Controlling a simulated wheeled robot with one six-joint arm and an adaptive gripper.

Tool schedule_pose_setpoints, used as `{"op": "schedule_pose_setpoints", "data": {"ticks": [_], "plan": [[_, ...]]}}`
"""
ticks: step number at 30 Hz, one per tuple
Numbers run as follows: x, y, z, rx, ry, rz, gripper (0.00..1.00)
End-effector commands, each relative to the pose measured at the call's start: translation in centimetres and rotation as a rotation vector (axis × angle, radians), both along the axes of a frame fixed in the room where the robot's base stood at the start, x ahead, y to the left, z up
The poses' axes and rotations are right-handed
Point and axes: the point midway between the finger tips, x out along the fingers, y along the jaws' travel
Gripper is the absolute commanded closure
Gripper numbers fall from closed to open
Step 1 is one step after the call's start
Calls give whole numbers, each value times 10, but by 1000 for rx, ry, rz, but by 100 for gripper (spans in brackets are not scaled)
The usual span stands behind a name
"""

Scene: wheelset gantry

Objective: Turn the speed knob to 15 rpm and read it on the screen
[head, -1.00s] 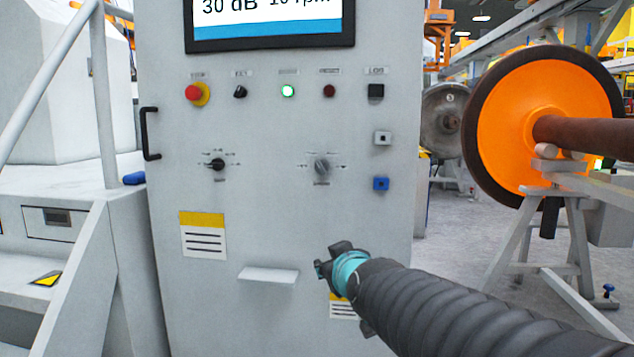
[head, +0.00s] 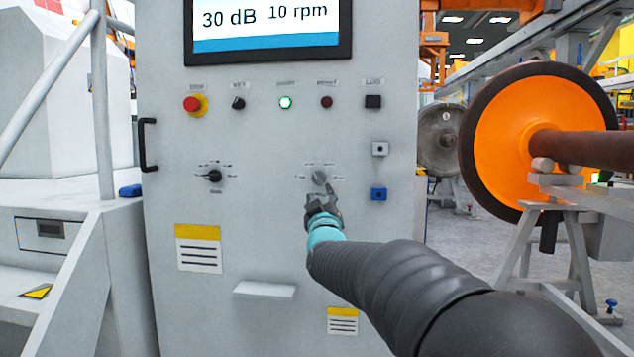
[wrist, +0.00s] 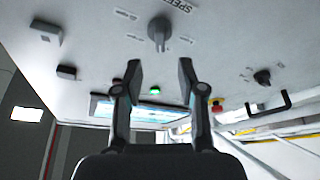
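The speed knob (head: 319,177) is a grey knob on the cabinet front, with small scale marks around it. In the wrist view the knob (wrist: 159,33) hangs from the panel near "SPEED" lettering, beyond the fingertips and roughly centred between them. My gripper (head: 327,193) is just below the knob in the head view. In the wrist view its two fingers (wrist: 160,75) are spread, with nothing between them, and they look apart from the knob. The screen (head: 266,25) at the cabinet top reads 30 dB and 10 rpm.
A second black knob (head: 214,176) is to the left. A red stop button (head: 193,104), green lamp (head: 286,102) and blue button (head: 379,194) are on the same panel. A small shelf (head: 264,289) juts out below. An orange wheelset (head: 507,130) stands at right.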

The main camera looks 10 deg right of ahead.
Motion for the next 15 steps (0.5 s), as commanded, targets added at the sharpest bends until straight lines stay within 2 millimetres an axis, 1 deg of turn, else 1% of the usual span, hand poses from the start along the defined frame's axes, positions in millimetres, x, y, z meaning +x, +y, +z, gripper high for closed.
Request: {"op": "schedule_pose_setpoints", "data": {"ticks": [1, 6, 12, 15], "plan": [[10, -2, 4, 0, -1, -1, 60], [38, -4, 14, 0, 1, 0, 60], [63, -7, 23, 0, 1, 0, 60], [70, -8, 25, 1, 0, 0, 60]]}}
